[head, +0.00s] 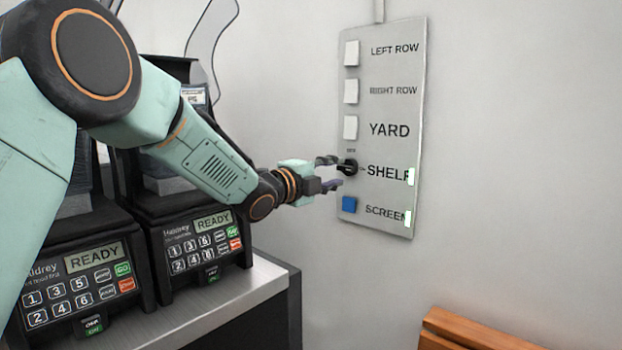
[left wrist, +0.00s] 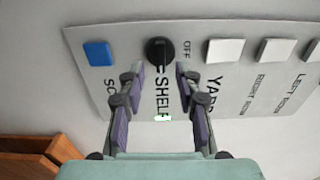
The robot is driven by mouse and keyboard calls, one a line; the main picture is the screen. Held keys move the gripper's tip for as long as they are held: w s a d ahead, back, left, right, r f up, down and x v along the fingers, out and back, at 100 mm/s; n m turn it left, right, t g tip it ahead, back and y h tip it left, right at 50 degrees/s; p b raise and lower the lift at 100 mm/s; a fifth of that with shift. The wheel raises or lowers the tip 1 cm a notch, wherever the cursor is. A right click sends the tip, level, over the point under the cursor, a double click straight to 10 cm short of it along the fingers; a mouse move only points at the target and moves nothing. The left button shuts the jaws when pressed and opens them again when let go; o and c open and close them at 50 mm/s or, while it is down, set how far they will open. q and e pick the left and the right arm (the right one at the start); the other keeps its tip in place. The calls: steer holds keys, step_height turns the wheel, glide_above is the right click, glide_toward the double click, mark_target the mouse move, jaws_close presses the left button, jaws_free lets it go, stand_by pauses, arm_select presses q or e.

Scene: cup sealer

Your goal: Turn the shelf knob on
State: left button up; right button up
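The grey wall panel (head: 390,60) carries a black round knob (head: 347,167) beside the label SHELF. In the left wrist view the knob (left wrist: 160,51) has its grip bar lined up toward the SHELF lettering, with a small OFF mark to one side. A small green light (head: 411,177) glows at the end of the SHELF label. My left gripper (head: 331,174) is at the panel, fingers open, one above and one below the knob. In the left wrist view the open fingertips (left wrist: 160,68) lie on either side of the knob; contact cannot be told. My right gripper is not in view.
White switches, such as the YARD switch (head: 350,127), sit above the knob. A blue switch (head: 349,204) sits close below it, with a lit SCREEN light (head: 407,218). Cup sealers (head: 200,235) stand on a counter at left. A wooden piece (head: 470,332) is at lower right.

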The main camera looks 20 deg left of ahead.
arm_select(q)
steer(key=v, duration=0.9)
steer(key=shift+r, duration=0.15)
